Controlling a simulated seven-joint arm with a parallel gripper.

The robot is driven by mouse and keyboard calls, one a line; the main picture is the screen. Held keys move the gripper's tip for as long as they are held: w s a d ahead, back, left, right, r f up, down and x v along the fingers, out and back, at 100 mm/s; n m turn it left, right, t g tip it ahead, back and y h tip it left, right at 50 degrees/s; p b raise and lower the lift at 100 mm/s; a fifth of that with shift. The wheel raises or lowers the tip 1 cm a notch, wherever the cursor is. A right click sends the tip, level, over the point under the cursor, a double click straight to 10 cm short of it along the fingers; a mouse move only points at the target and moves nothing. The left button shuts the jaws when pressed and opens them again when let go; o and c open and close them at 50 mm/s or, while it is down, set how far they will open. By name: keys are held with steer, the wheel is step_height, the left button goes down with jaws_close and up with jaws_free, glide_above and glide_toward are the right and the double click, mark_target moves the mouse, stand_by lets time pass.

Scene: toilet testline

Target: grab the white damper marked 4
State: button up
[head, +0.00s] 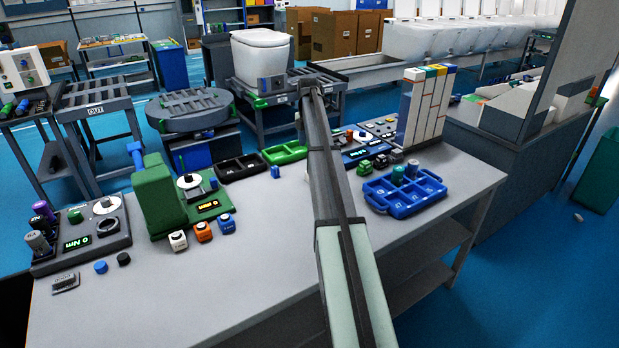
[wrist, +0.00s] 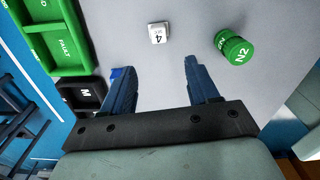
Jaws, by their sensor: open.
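The white damper marked 4 (wrist: 158,33) is a small white block lying on the grey table, seen in the wrist view. It lies beyond my fingertips, roughly in line with the gap between them, and is not touched. My gripper (wrist: 157,66) is open and empty, with its two dark blue fingers spread apart. In the head view my arm covers the middle of the table, and I cannot make out the fingers or this damper there. Another white block (head: 178,241) stands at the table's front left; its mark is too small to read.
A green tray (wrist: 56,34) and a black tray (wrist: 84,93) are on the left. A small blue piece (wrist: 117,72) sits by the left finger. The table between damper and cylinder is clear.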

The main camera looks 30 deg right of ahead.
steer(key=shift+m, duration=0.3)
steer(key=f, duration=1.3)
steer(key=shift+d+f, duration=0.25)
steer(key=shift+f, duration=0.15)
steer(key=c, duration=1)
